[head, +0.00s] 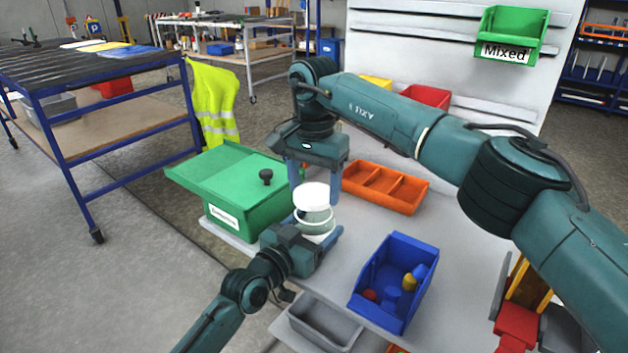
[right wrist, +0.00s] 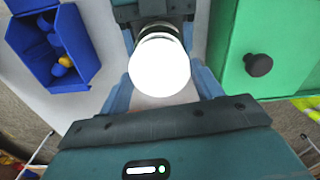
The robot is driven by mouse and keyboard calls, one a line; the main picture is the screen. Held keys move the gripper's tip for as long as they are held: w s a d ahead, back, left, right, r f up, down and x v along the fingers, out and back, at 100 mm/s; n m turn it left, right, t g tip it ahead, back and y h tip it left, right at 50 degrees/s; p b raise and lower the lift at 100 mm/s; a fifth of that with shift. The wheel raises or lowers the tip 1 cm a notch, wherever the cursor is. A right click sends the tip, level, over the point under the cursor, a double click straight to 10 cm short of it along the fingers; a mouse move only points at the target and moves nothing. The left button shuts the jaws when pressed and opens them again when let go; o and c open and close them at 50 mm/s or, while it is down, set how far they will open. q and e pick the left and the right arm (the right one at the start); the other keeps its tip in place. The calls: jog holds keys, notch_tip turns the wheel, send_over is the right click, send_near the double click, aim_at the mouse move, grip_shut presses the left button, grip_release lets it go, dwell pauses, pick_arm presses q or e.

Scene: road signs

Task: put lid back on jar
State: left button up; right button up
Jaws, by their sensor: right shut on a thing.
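The white round lid (head: 312,194) is between the fingers of my right gripper (head: 308,188), which is shut on it and points down. In the right wrist view the lid (right wrist: 160,70) is a bright disc between the blue fingers. The clear jar with white bands (head: 315,222) is directly under the lid; I cannot tell whether they touch. My left gripper (head: 312,230) is low at the jar, its fingers on either side of it. Whether those fingers press on the jar is not clear. Part of the jar is hidden by the left gripper.
A green lidded box with a black knob (head: 235,172) stands close on the left. An orange divided tray (head: 384,196) lies behind to the right. A blue bin (head: 362,283) with several small pieces is at the front right.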

jog(key=shift+f, duration=0.5)
jog(key=shift+f, duration=0.55)
pick_arm(q)
jog(key=c, duration=0.5)
pick_arm(e)
jog(key=o, duration=0.9)
jog(key=shift+o, duration=0.2)
jog(key=shift+r, duration=2.25)
jog(key=shift+c, duration=0.3)
